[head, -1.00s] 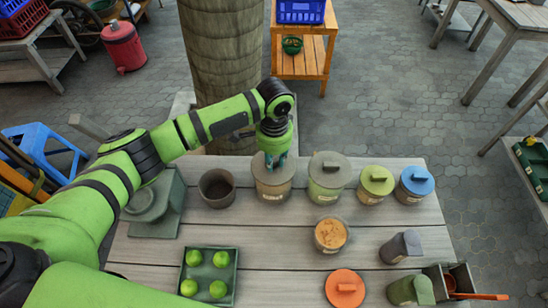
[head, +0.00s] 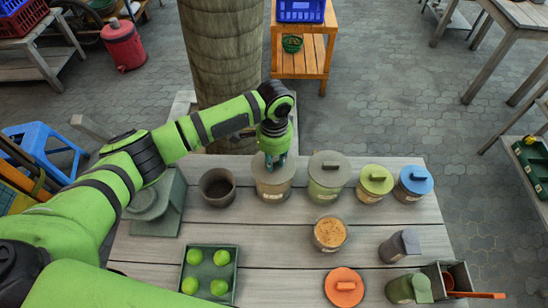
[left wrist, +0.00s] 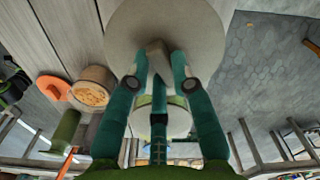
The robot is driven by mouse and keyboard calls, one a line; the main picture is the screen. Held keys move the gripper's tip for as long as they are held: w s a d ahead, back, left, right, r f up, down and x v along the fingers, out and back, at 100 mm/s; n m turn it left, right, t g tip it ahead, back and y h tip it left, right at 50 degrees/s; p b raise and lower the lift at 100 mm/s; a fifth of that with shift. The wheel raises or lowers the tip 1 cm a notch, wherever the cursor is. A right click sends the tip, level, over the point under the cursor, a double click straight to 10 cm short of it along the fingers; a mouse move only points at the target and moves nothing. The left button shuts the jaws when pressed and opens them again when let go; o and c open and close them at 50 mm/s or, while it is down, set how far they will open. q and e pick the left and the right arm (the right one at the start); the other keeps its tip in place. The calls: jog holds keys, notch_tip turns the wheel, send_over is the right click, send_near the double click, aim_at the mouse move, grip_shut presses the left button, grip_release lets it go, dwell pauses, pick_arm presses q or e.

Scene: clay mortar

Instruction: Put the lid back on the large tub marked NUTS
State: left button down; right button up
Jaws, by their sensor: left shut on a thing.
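A large brown tub (head: 272,190) stands at the back of the table, with a grey-brown lid (head: 261,163) at its top. My left gripper (head: 275,163) points down over this tub and is shut on the lid's handle. In the left wrist view the lid (left wrist: 185,25) is a big pale disc, and its handle (left wrist: 157,60) sits between the fingers (left wrist: 160,75). The lid looks level and lined up with the rim; whether it is fully seated I cannot tell. The tub's label is too small to read. My right gripper is out of view.
Beside the tub stand an open dark pot (head: 217,189) and a grey-lidded green tub (head: 325,187). Further right are lime-lidded (head: 375,181) and blue-lidded (head: 414,183) tubs. In front are an open tub (head: 330,235), an orange lid (head: 345,287) and a green tray (head: 235,262).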

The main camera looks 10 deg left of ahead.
pick_arm(q)
jog(key=shift+p, duration=0.45)
dwell(0.5)
jog(key=c, duration=0.5)
grip_release()
notch_tip(320, 180, up, 5)
jog(key=p, duration=0.5)
jog(key=shift+f, duration=0.1)
jog(key=shift+r+p, duration=0.9)
jog(key=shift+r, duration=0.2)
